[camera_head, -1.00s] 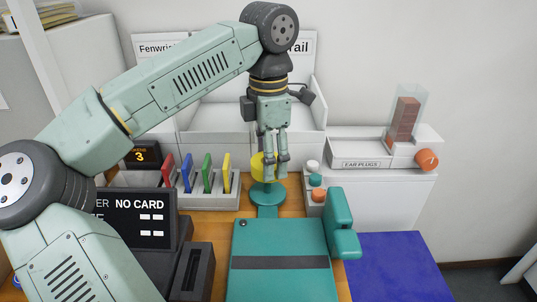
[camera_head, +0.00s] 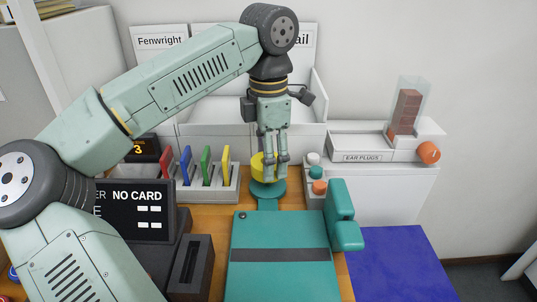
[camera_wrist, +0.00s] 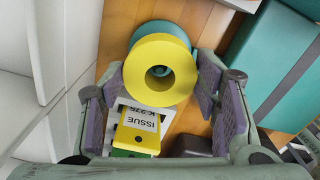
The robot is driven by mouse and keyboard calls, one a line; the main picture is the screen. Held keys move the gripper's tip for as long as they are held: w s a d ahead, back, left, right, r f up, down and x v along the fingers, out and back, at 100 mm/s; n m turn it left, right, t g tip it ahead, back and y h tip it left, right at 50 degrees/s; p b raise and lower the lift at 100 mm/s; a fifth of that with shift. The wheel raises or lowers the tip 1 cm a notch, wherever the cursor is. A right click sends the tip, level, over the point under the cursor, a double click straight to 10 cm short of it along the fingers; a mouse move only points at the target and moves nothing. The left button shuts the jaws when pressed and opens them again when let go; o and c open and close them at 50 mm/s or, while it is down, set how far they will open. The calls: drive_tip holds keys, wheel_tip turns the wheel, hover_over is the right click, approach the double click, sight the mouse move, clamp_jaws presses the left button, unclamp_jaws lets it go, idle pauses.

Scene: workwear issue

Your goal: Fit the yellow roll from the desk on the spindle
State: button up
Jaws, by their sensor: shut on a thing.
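The yellow roll (camera_head: 257,166) is upright with its hole facing up. It is between the fingers of my gripper (camera_head: 272,160), which is shut on it. Below it is the teal round base (camera_head: 268,190) of the spindle stand. In the wrist view the roll (camera_wrist: 160,46) covers part of the teal disc (camera_wrist: 160,27), which shows past its far edge. The finger pads of my gripper (camera_wrist: 160,100) flank the roll on both sides.
A rack (camera_head: 205,192) with coloured cards stands left of the stand. Small coloured knobs (camera_head: 317,172) are close on the right. A teal device (camera_head: 281,225) lies in front, with a dark "NO CARD" display (camera_head: 138,210) to its left. A blue mat (camera_head: 400,265) is at right.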

drive_tip(key=shift+f+b, duration=1)
drive_tip(key=shift+f, duration=0.45)
idle(0.4)
drive_tip(key=o, duration=1.2)
drive_tip(key=shift+r, duration=0.1)
drive_tip(key=shift+r+p, duration=3.5)
drive_tip(key=shift+r, duration=0.95)
